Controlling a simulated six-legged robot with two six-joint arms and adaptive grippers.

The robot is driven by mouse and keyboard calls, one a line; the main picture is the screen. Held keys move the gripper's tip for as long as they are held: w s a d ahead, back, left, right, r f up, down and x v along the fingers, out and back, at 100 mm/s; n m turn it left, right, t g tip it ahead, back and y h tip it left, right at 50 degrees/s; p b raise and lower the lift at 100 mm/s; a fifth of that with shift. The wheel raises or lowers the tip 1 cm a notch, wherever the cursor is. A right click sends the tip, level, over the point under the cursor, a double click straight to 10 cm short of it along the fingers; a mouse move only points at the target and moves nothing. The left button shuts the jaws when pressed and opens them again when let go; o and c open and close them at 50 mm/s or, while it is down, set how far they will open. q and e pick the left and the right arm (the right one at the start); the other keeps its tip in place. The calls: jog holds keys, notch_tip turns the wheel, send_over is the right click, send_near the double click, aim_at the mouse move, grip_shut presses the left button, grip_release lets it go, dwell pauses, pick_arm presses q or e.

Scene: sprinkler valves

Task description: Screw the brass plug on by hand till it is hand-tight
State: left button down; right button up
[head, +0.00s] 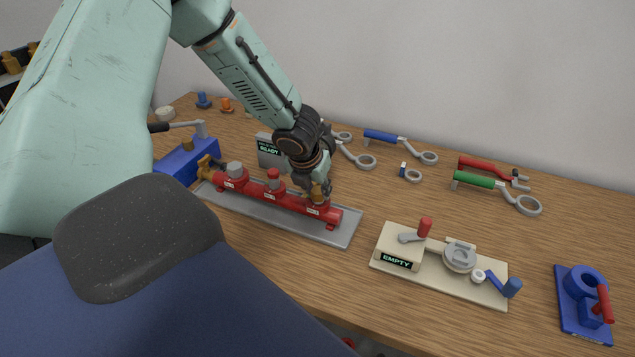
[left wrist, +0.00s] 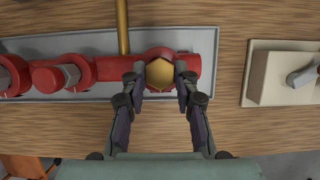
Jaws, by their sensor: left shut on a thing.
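The brass plug (left wrist: 160,73) shows in the left wrist view as a hexagonal brass head at the right-hand port of the red manifold (left wrist: 84,72). My left gripper (left wrist: 160,82) is shut on it, with one finger on each side. In the head view my left gripper (head: 317,190) points down over the right end of the red manifold (head: 262,193), and it partly hides the plug. The manifold lies on a grey tray (head: 345,232). How far the plug is threaded in cannot be told. My right gripper is not in view.
A beige fixture (head: 388,244) with an "EMPTY" display stands right of the tray. A blue fixture (head: 566,312) is at the far right. Several wrenches, one with a green handle (head: 475,180), lie along the back. A "READY" box (head: 268,151) stands behind the manifold.

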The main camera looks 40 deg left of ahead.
pick_arm(q)
jog(key=shift+w+a, duration=0.1)
jog(key=shift+r, duration=0.1)
jog(key=shift+r+m+p, duration=0.1)
jog(key=shift+m+p, duration=0.3)
jog(key=shift+p, duration=0.25)
jog(key=shift+a+m+h+p, duration=0.1)
jog(key=shift+m+h+p, duration=0.3)
jog(key=shift+m+p, duration=0.7)
jog(key=shift+p, duration=0.45)
